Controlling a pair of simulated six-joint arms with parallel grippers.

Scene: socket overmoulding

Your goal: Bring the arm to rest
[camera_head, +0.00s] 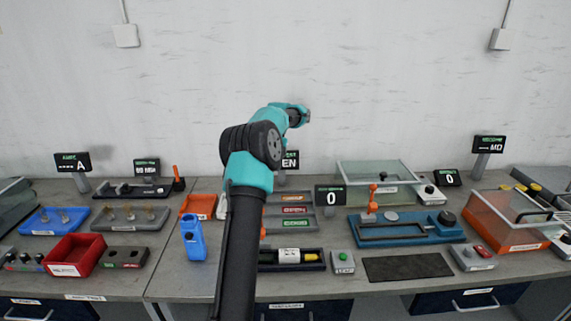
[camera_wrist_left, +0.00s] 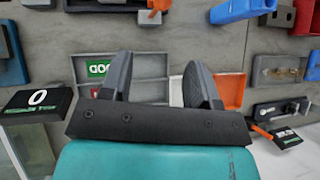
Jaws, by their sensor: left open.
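My arm (camera_head: 247,200) rises from the bottom middle of the head view, and its teal wrist (camera_head: 250,172) is above the bench, towards the back wall. The gripper end is at the far side of the wrist, and its fingers cannot be made out there. In the left wrist view my left gripper (camera_wrist_left: 160,68) has its two dark fingers spread apart with nothing between them. Bench items lie beyond the fingers, apart from them. My right gripper is not in view.
The bench holds a blue tray (camera_head: 54,221), a red bin (camera_head: 77,255), a blue holder (camera_head: 193,240), a blue fixture (camera_head: 407,230) and a clear-walled orange box (camera_head: 500,238). A display reading 0 (camera_head: 331,196) stands right of my arm. A dark mat (camera_head: 408,268) lies bare.

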